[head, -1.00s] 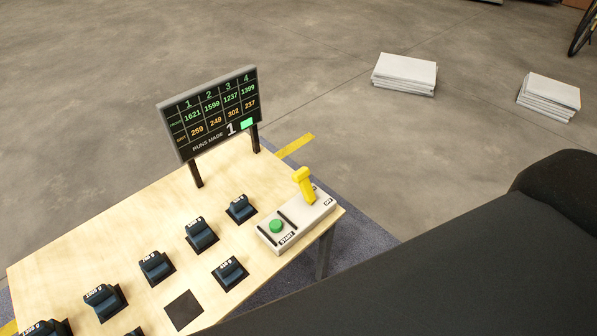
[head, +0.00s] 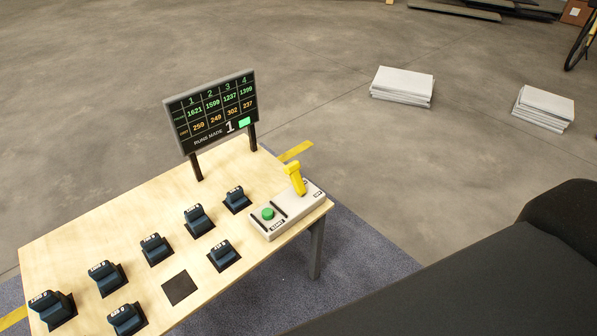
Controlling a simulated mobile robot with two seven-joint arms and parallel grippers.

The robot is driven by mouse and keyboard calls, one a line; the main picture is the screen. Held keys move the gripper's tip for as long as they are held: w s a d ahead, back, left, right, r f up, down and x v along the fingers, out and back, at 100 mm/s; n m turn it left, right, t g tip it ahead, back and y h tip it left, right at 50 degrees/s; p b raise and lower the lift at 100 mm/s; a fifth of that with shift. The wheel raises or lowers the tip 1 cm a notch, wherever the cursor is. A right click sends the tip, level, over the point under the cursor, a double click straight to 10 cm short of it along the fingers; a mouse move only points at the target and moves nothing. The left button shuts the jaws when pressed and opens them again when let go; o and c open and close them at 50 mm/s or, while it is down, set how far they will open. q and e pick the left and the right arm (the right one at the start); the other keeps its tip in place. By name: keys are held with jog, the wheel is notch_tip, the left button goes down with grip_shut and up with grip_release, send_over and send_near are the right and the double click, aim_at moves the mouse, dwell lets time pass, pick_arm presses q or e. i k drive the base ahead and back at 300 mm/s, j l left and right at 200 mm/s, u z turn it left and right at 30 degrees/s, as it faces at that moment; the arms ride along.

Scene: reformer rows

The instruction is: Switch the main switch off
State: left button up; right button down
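The main switch is a yellow lever (head: 295,178) on a pale control box (head: 283,222) at the right end of the wooden table. The lever stands up from the box, leaning slightly. A label marked OFF seems to sit at the box's right end, though it is small. A green START button (head: 268,213) is on the same box, left of the lever. A large dark part of my own arm fills the lower right. Neither gripper shows in the head view.
A display board (head: 212,110) stands at the table's back edge. Several dark blocks, such as this one (head: 199,221), sit on the wooden table (head: 228,292) beside an empty dark square (head: 179,288). White stacks (head: 402,86) lie on the open floor behind.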

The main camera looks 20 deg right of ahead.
aim_at(292, 169)
jog(key=k, duration=0.25)
jog(key=u, duration=1.85)
jog(key=k+l, duration=0.1)
jog(key=l, duration=0.4)
jog(key=k+l, duration=0.1)
jog(key=l, duration=0.95)
jog(key=k+l, duration=0.15)
jog(key=l, duration=0.4)
jog(key=k+l, duration=0.1)
jog(key=l, duration=0.4)
jog(key=k+l, duration=0.1)
jog(key=l, duration=0.4)
jog(key=k+l, duration=0.1)
jog(key=l, duration=0.95)
jog(key=k, duration=0.05)
